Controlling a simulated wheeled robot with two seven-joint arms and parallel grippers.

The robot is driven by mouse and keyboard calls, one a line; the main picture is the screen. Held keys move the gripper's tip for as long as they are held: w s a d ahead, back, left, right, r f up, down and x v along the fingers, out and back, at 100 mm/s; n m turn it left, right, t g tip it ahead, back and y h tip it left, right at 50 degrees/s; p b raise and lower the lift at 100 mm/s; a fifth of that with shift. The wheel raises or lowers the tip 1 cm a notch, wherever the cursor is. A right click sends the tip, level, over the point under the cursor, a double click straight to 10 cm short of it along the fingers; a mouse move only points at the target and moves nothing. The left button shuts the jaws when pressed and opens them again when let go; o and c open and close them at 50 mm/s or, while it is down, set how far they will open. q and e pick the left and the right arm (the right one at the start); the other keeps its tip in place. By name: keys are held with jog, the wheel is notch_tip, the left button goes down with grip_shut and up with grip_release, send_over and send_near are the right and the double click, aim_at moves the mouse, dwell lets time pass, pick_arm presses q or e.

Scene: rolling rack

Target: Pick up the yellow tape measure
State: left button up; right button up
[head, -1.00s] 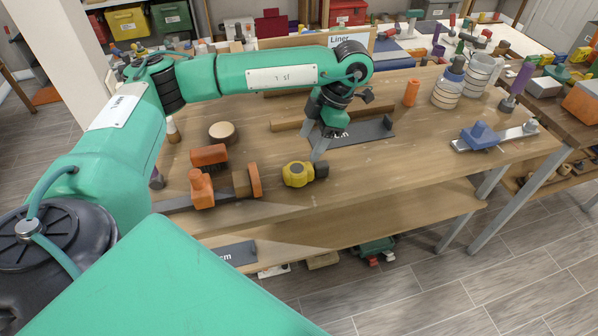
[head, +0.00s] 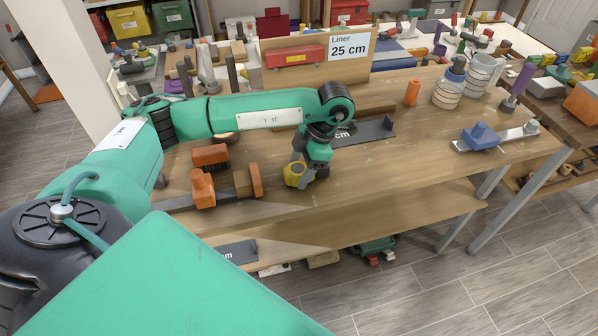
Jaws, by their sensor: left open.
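The yellow tape measure (head: 292,174) lies on the wooden rack top near its front edge, partly hidden by my left gripper. My left gripper (head: 302,176) points down at the tape measure and is open, with its fingers around or just beside it; I cannot tell whether they touch it. My right gripper is not in the head view.
An orange clamp-like tool (head: 202,188) and an orange block (head: 210,155) lie left of the tape measure. A dark bracket (head: 375,132) lies behind. The wood right of the gripper is clear.

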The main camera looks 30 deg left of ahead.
pick_arm(q)
jog(key=shift+s+a+f, duration=0.1)
jog(key=shift+f, duration=0.35)
jog(key=shift+c, duration=0.2)
jog(key=c, duration=1.2)
jog(key=shift+r, duration=0.15)
